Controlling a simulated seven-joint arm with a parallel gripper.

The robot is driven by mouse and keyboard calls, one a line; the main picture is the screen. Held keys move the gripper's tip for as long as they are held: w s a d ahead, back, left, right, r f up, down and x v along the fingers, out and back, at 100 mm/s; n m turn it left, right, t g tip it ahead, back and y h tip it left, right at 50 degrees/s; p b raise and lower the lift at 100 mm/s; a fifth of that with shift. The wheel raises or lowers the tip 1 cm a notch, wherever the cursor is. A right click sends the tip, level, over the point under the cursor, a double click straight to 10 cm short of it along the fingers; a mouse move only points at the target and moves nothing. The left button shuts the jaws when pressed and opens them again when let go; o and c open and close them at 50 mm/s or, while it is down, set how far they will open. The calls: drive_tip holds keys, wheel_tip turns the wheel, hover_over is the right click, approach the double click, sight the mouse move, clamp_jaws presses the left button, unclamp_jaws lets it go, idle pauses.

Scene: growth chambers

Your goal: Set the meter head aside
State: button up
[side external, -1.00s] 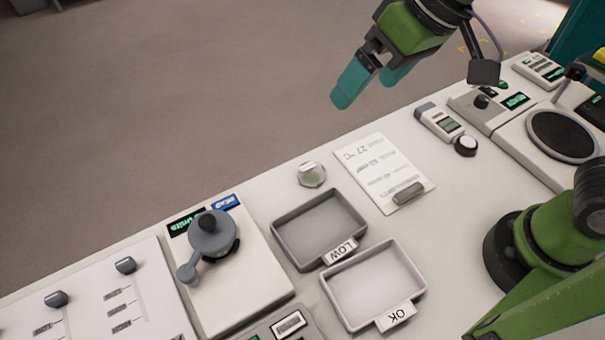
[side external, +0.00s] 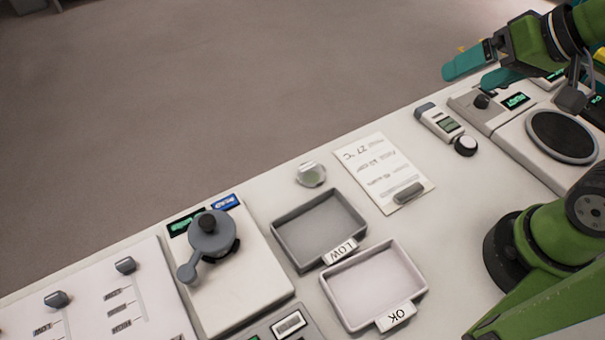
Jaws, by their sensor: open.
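I cannot tell for certain which part is the meter head. A grey round head with a black knob and a side arm (side external: 211,238) sits on a white instrument (side external: 245,285) at the lower left. A handheld meter (side external: 439,121) with a small screen lies at the right, and a round white-topped black piece (side external: 466,146) is beside it. My gripper (side external: 466,78) is open, its teal fingers apart and no object visible between them. It is at the upper right, up and to the right of the handheld meter in the picture, and far from the grey head.
A grey tray marked LOW (side external: 282,239) and a pale tray marked OK (side external: 327,287) stand empty mid-bench. A small clear dish (side external: 311,174) and a clipboard with a paper (side external: 384,164) are nearby. A round dark plate (side external: 562,136) is at the right. Bench space right of the trays is clear.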

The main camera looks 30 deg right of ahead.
drive_tip(key=shift+a+f, duration=0.2)
drive_tip(key=shift+a, duration=0.1)
drive_tip(key=shift+c, duration=1.3)
drive_tip(key=a, duration=0.1)
drive_tip(key=w+a+f+n+g, duration=0.1)
drive_tip(key=shift+a+f+y, duration=0.15)
drive_tip(key=shift+a+y, duration=0.15)
drive_tip(key=shift+y, duration=0.1)
drive_tip(key=c, duration=0.5)
drive_tip(key=w+a+n+g, duration=0.1)
drive_tip(key=w+a, duration=0.1)
drive_tip(key=a, duration=0.2)
drive_tip(key=w+a+n+g, duration=0.1)
drive_tip(key=w+a+n, duration=0.1)
drive_tip(key=w+a, duration=0.1)
drive_tip(key=w+a+n+g, duration=0.1)
drive_tip(key=w+a+n, duration=0.1)
drive_tip(key=a, duration=0.4)
drive_tip(key=shift+w+f, duration=0.1)
drive_tip(key=shift+w, duration=0.05)
clamp_jaws()
drive_tip(key=w+a+f+n, duration=0.2)
drive_tip(key=a+n, duration=0.1)
drive_tip(key=a, duration=1.2)
drive_tip(key=w+a+f+n, duration=0.2)
drive_tip(key=a+f+n, duration=0.1)
drive_tip(key=a, duration=1.2)
drive_tip(key=shift+n, duration=0.5)
drive_tip(key=shift+f, duration=0.1)
